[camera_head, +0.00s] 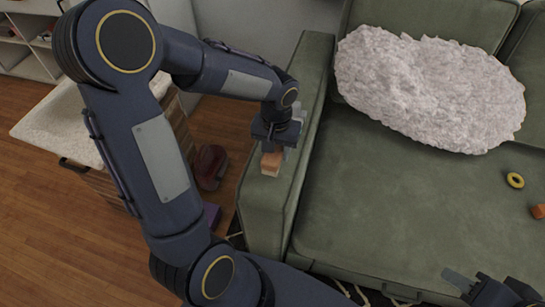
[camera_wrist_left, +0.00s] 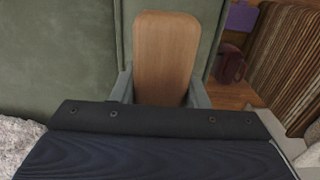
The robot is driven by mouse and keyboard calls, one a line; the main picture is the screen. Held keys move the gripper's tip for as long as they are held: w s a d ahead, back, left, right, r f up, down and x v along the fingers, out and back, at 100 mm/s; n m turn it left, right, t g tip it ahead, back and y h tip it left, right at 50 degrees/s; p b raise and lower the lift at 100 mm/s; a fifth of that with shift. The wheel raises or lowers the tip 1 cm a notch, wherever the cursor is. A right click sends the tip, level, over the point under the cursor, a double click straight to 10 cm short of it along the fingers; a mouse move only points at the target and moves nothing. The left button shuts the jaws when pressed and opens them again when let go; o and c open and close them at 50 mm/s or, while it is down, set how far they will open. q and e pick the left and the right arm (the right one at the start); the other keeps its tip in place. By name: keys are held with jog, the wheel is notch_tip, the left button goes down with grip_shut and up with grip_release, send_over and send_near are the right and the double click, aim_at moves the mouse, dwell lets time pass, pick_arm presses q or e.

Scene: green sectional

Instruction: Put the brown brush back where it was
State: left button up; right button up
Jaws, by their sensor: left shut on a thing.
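The brown brush (camera_head: 271,162) is at the top of the green sofa's left armrest (camera_head: 308,85), toward its front. My left gripper (camera_head: 273,146) comes down from above and is shut on the brush. In the left wrist view the brush (camera_wrist_left: 165,55) shows a flat brown wooden face with rounded corners, between the two grey fingers of my left gripper (camera_wrist_left: 160,92). I cannot tell whether the brush touches the armrest. My right gripper (camera_head: 480,287) is at the lower right, before the seat's front; its finger gap is unclear.
A fluffy white pillow (camera_head: 430,85) lies against the sofa back. A yellow ring (camera_head: 515,180) and an orange block (camera_head: 538,211) are on the seat. Left of the armrest are a dark red object (camera_head: 210,166), a purple object (camera_head: 212,214) and a striped cabinet. The seat's middle is clear.

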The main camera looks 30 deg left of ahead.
pick_arm(q)
jog(key=shift+w+a+f, duration=0.35)
jog(key=shift+a+f, duration=0.2)
jog(key=shift+f, duration=0.25)
jog(key=shift+w+a+f+b, duration=0.15)
jog(key=shift+f+b, duration=0.35)
jog(key=shift+f, duration=1.2)
jog(key=shift+f+b, duration=0.3)
jog(key=o, duration=0.7)
jog(key=shift+r, duration=0.1)
jog(key=o, duration=0.3)
